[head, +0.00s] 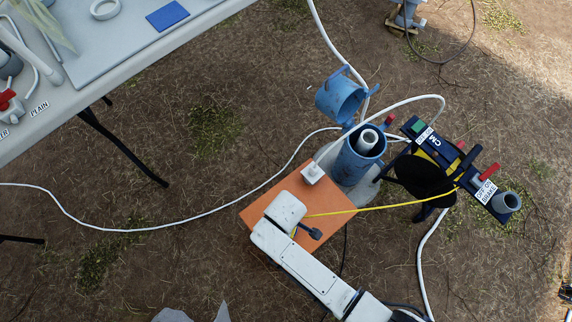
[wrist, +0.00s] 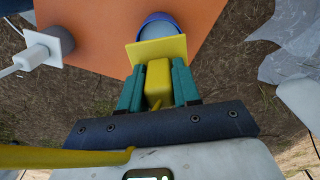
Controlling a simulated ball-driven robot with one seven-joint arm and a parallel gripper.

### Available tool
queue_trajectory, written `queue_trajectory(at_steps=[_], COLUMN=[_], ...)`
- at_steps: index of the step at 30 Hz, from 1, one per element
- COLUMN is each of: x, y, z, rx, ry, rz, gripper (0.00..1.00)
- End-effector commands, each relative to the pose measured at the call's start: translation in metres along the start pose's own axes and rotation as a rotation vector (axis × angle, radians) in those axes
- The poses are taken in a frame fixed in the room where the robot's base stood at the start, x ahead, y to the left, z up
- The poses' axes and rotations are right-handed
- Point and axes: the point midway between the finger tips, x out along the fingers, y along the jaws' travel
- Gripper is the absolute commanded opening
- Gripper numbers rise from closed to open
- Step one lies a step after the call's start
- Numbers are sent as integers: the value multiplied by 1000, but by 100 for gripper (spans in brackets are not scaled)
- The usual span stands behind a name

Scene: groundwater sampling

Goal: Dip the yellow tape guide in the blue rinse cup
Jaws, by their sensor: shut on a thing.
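The yellow tape guide (wrist: 158,80), a block with a square plate at its far end, is held between the teal fingers of my gripper (wrist: 158,88) in the wrist view. The blue rinse cup (wrist: 157,16) stands just beyond the plate on an orange board (wrist: 105,30). Its blue rim and greyish inside show, and the plate covers its near side. I cannot tell the height of the guide over the cup. In the head view my arm hides the cup, the guide and the fingers above the orange board (head: 262,208).
A white block (head: 312,172) with a cable sits on the board's far corner. Beyond it stands a blue well casing (head: 357,160) with its lid open. A yellow tape (head: 345,212) runs right to a black reel (head: 425,175). A table (head: 120,60) is at upper left.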

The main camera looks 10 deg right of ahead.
Motion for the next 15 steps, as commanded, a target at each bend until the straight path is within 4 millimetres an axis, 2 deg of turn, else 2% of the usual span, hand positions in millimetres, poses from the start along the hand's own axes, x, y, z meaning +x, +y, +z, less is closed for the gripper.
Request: queue_trajectory(at_steps=[15], x=[20], y=[0], z=[0], rx=[0], ry=[0], rz=[0], gripper=[0])
